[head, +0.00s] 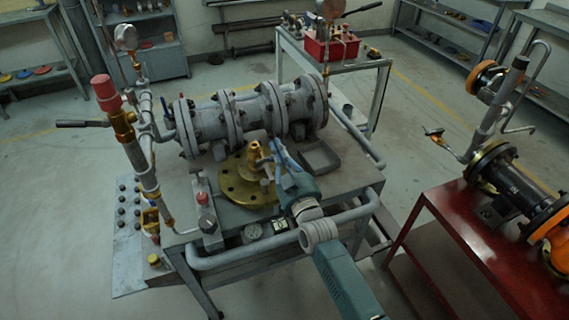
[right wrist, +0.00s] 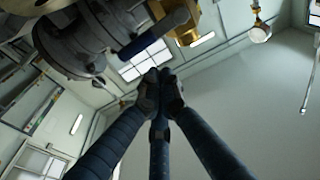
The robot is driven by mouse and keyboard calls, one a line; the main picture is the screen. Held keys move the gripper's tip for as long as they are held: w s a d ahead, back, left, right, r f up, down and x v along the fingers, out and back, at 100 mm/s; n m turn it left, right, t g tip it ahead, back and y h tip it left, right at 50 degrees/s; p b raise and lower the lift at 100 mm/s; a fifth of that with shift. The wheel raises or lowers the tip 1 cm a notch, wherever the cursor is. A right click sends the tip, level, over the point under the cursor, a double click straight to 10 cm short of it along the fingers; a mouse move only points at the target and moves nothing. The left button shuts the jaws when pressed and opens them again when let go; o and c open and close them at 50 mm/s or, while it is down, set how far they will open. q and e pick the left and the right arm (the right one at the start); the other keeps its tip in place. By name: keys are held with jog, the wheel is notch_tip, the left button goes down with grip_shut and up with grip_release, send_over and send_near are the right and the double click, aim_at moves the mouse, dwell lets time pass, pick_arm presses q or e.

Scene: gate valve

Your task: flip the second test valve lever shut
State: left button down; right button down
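My right gripper (head: 279,152) reaches in from the bottom over the grey bench. Its dark fingers are close beside a brass fitting (head: 254,152) on a round brass flange (head: 245,180). In the right wrist view the fingertips (right wrist: 161,88) are drawn together, with nothing visible between them. A dark blue lever (right wrist: 152,36) beside a brass valve body (right wrist: 184,20) shows just beyond the tips, seemingly apart from them. A black lever (head: 82,123) sticks out level to the left from the left riser. I cannot tell which lever is the second test valve's. My left gripper is not in view.
The grey flanged gate valve (head: 248,115) lies across the bench behind my gripper. A pressure gauge (head: 125,37) and a red-capped riser (head: 105,92) stand at its left. A grey tray (head: 318,156) lies right of the gripper. A red table (head: 465,230) with pipework stands at right.

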jog(key=r+b+v, duration=0.1)
jog(key=b+v, duration=0.1)
jog(key=v, duration=0.8)
jog(key=s+d+f+g+h, duration=0.1)
jog(key=s+d+f+g, duration=0.25)
jog(key=s+f, duration=0.25)
jog(key=s+d+f+g+h, duration=0.2)
jog(key=s+d+f+g, duration=0.15)
jog(key=s+f, duration=0.25)
jog(key=s+d+f+m+g+h, duration=0.15)
jog(key=s+d+g, duration=0.25)
jog(key=s, duration=0.6)
jog(key=s+d+f+g+h, duration=0.1)
jog(key=s+d+f+g, duration=0.25)
jog(key=s, duration=0.75)
jog(key=s+d+f+g, duration=0.1)
jog(key=s+f+g, duration=0.15)
jog(key=f, duration=2.45)
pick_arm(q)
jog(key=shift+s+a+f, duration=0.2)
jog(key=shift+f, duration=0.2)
pick_arm(e)
jog(key=s+d+f, duration=0.3)
jog(key=s+f, duration=1.2)
jog(key=s, duration=0.2)
jog(key=shift+n+g, duration=0.3)
jog(key=shift+n, duration=0.05)
